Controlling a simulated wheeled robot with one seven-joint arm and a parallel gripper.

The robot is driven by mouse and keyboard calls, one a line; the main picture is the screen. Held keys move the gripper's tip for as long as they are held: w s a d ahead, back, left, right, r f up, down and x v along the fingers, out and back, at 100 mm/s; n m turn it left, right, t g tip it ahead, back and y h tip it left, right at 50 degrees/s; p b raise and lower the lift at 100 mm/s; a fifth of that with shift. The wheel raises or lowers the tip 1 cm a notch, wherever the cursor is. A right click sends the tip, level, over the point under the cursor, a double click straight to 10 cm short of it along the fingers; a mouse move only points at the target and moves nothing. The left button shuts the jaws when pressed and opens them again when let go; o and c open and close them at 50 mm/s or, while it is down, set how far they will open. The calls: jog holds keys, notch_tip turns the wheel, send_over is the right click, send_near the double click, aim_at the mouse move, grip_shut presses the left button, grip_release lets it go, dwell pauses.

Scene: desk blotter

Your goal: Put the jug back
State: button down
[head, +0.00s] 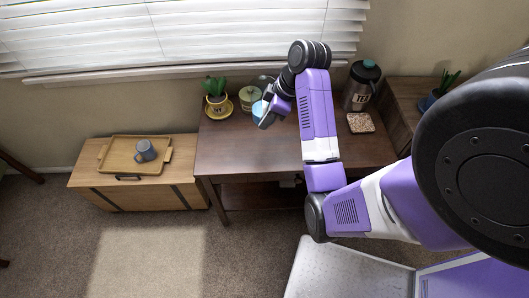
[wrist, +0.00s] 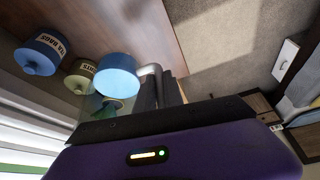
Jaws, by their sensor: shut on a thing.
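The jug (head: 257,109) looks clear-walled with a light blue part; it is mostly covered by my gripper in the head view. In the wrist view, which is turned over, the jug (wrist: 117,78) shows its blue part, see-through wall and grey handle. My gripper (head: 268,112) is at the jug's right side over the desk's back left. Its dark fingers (wrist: 163,92) are shut on the handle. I cannot tell whether the jug touches the desk.
A green jar (head: 249,97) and a plant in a yellow pot (head: 217,104) stand close left of the jug. A TEA BAGS jar (wrist: 40,55) is near. A TEA flask (head: 360,88) and coaster (head: 360,122) are right. The desk's front (head: 245,150) is clear. A tray (head: 119,163) holds a mug (head: 145,151).

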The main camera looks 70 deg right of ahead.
notch_tip(320, 180, down, 16)
jog(key=shift+r+b, duration=0.15)
jog(key=shift+b, duration=0.25)
dwell(0.3)
jog(key=c, duration=1.5)
grip_release()
jog(key=shift+o, duration=0.2)
